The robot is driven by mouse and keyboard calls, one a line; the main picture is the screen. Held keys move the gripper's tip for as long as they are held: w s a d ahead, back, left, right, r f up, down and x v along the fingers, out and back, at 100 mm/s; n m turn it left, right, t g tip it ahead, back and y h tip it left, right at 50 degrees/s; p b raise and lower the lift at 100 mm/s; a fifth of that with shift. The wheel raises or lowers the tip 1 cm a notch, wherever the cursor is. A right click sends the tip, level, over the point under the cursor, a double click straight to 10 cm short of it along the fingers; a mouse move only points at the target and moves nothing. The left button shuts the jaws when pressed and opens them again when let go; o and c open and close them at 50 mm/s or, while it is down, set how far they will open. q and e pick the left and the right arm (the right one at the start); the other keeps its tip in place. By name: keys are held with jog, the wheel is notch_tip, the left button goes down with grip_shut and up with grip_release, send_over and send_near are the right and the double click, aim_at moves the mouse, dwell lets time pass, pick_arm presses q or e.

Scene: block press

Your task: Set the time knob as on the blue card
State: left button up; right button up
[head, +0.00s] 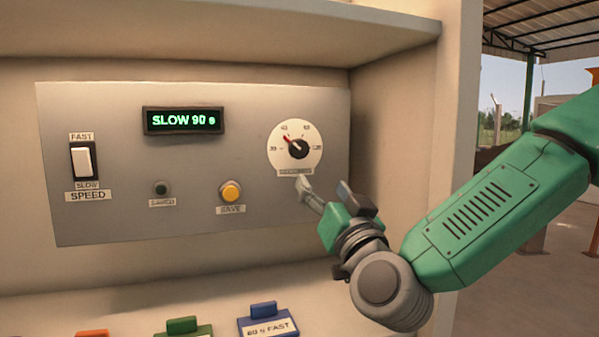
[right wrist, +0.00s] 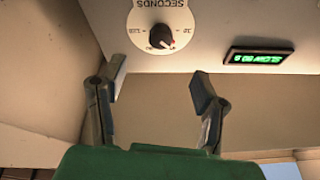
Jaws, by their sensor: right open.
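The time knob (head: 298,149) is dark and sits on a white round dial on the grey panel. Its red mark points up and left, near the upper-left number. In the right wrist view the knob (right wrist: 161,37) appears upside down, ahead of the fingers. The blue card (head: 268,321) stands at the bottom and seems to read "60 s FAST", its first digit unclear. The display (head: 184,120) shows "SLOW 90 s". My right gripper (head: 325,189) is open and empty, below and right of the knob, apart from it. Its spread fingers (right wrist: 160,80) show in the wrist view.
The panel (head: 120,220) also holds a white speed switch (head: 82,161), a dark saved lamp (head: 161,189) and a yellow save button (head: 231,192). A green card (head: 182,328) and an orange one (head: 92,333) stand left of the blue card. A shelf (head: 220,30) overhangs the panel.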

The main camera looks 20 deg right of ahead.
aim_at(300, 153)
jog(key=w+r+n, duration=0.1)
jog(key=w, duration=0.3)
jog(key=w+r+n+p, duration=0.1)
jog(key=w+r, duration=0.1)
jog(key=w, duration=0.2)
jog(key=w+r+p, duration=0.1)
jog(key=w+r, duration=0.1)
jog(key=w, duration=0.2)
jog(key=shift+w+a+n, duration=0.2)
jog(key=shift+w+n, duration=0.15)
jog(key=shift+n, duration=0.05)
